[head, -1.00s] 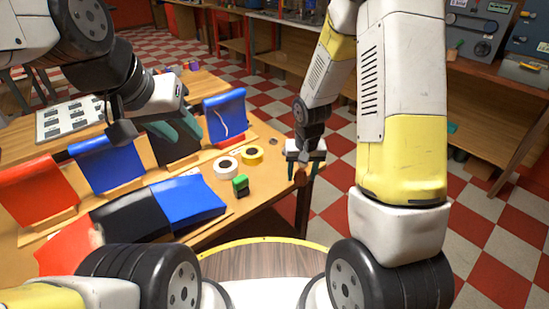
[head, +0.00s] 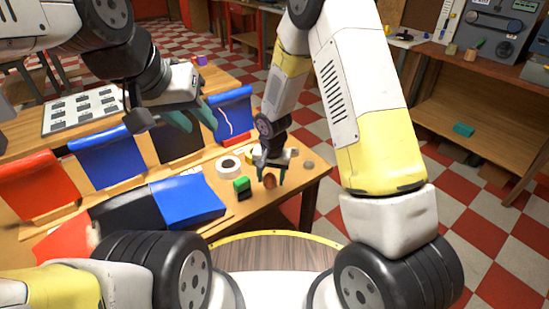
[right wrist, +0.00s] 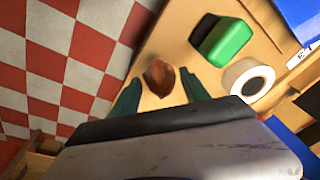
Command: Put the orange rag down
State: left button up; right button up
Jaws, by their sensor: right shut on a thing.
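The orange rag (head: 270,181) is a small crumpled brownish-orange bundle. It sits between the fingertips of my right gripper (head: 271,178), low over the front right of the wooden table. In the right wrist view the rag (right wrist: 160,77) shows between the two green fingers. I cannot tell whether its underside touches the table. My left gripper (head: 192,117) is open and empty above the table, in front of the upright blue panel.
A green-and-black block (head: 242,188) and a white tape roll (head: 229,166) lie left of the right gripper. A yellow roll is partly hidden behind it. A small round disc (head: 308,165) lies to its right. Blue, black and red panels cover the table's left.

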jog(key=w, duration=0.3)
jog(key=w+d, duration=0.1)
jog(key=w, duration=0.1)
jog(key=shift+w+d+f, duration=0.1)
jog(key=shift+w+f, duration=0.2)
jog(key=shift+w, duration=0.05)
jog(key=shift+f, duration=1.75)
jog(key=shift+f, duration=0.1)
jog(key=o, duration=1.3)
